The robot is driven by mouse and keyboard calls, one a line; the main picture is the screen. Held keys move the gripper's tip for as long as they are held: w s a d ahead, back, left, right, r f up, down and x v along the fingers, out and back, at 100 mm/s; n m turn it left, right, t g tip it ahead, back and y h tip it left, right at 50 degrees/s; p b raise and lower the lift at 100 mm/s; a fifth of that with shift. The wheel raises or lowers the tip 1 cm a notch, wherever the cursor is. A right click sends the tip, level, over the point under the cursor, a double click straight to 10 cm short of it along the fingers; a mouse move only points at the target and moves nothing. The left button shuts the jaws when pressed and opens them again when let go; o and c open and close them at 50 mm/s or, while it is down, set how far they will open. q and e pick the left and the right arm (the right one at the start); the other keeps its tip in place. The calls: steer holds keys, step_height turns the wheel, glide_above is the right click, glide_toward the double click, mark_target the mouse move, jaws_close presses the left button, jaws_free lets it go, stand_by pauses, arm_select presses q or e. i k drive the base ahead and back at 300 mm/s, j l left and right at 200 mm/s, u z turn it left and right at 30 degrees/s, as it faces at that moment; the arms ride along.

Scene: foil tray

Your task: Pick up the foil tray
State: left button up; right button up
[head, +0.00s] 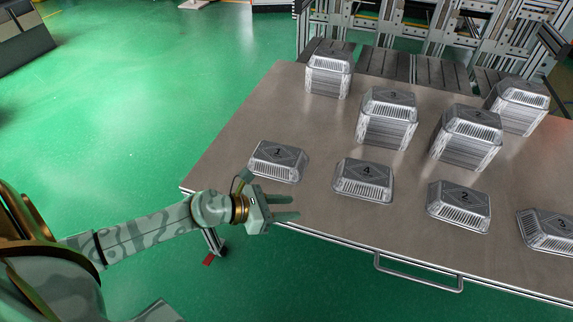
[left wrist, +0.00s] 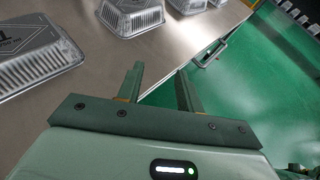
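A single foil tray marked 1 (head: 278,161) lies upside down near the left corner of the table. Single foil trays marked 4 (head: 364,180), 2 (head: 459,205) and 3 (head: 549,231) lie in a row along the front. My left gripper (head: 290,206) is at the table's front edge, just below tray 1 in the head view and apart from it. In the left wrist view its two fingers (left wrist: 159,92) are spread with nothing between them, and tray 1 (left wrist: 30,58) is at the upper left. My right gripper is in neither view.
Stacks of foil trays (head: 386,120) stand behind the front row. The table (head: 232,150) has a metal handle (head: 418,275) along its front edge. Metal racks (head: 440,35) stand behind it. Green floor is open to the left.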

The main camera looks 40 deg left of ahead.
mark_target(277, 161)
steer(key=j+z, duration=0.7)
steer(key=z, duration=0.15)
steer(key=k+j, duration=0.1)
steer(key=j, duration=0.3)
steer(key=k+j+z, duration=0.1)
steer(key=j, duration=0.3)
steer(key=k+j+z, duration=0.1)
steer(key=j, duration=0.3)
steer(key=k+j, duration=0.2)
steer(key=j, duration=0.2)
steer(key=k+j+z, duration=0.1)
steer(key=j, duration=0.3)
steer(key=k+j, duration=0.2)
steer(key=j, duration=0.15)
steer(key=z, duration=0.05)
